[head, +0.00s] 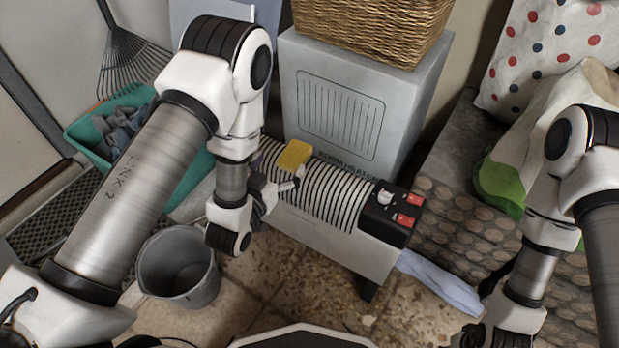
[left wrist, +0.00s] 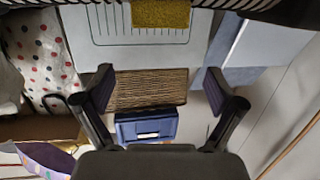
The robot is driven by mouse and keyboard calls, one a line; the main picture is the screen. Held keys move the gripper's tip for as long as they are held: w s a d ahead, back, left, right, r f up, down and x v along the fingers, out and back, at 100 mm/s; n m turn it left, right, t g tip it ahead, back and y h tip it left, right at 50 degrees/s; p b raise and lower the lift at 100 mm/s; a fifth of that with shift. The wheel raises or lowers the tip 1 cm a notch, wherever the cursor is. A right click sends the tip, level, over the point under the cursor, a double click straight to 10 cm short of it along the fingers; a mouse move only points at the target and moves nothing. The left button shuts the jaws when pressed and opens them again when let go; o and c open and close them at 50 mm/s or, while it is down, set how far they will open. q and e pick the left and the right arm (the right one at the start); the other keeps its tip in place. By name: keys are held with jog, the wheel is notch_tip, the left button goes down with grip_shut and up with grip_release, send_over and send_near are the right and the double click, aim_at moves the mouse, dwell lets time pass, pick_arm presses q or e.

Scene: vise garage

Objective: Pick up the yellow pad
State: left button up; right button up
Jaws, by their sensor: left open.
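The yellow pad (head: 295,155) lies on the black-and-white striped top of a low bench (head: 325,195), near the front of the grey room heater. In the left wrist view the yellow pad (left wrist: 161,13) shows at the top edge, partly cut off, outside the space between the fingers. My left gripper (head: 287,184) is just in front of the pad and close to it in the head view. It also shows in the left wrist view (left wrist: 158,92), with its fingers spread and nothing between them. My right gripper (head: 478,334) is at the bottom right, mostly cut off.
The room heater (head: 400,95) stands behind the bench with a wicker basket (head: 375,25) on top. A black item with red patches (head: 392,212) sits at the bench's right end. A grey bucket (head: 180,268) and a teal bin (head: 85,130) stand at left. Floor in front is open.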

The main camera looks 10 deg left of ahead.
aim_at(295, 156)
pick_arm(q)
notch_tip(295, 156, down, 4)
jog(key=shift+d+f+b, duration=0.1)
jog(key=shift+b, duration=1)
jog(key=b+x, duration=0.2)
jog(key=x, duration=0.1)
jog(key=b+x, duration=0.2)
jog(key=x, duration=0.2)
jog(key=shift+d+r, duration=0.15)
jog(key=shift+r, duration=0.05)
jog(key=shift+w, duration=0.4)
jog(key=shift+r, duration=0.15)
pick_arm(e)
notch_tip(295, 156, down, 9)
pick_arm(q)
jog(key=c, duration=1.1)
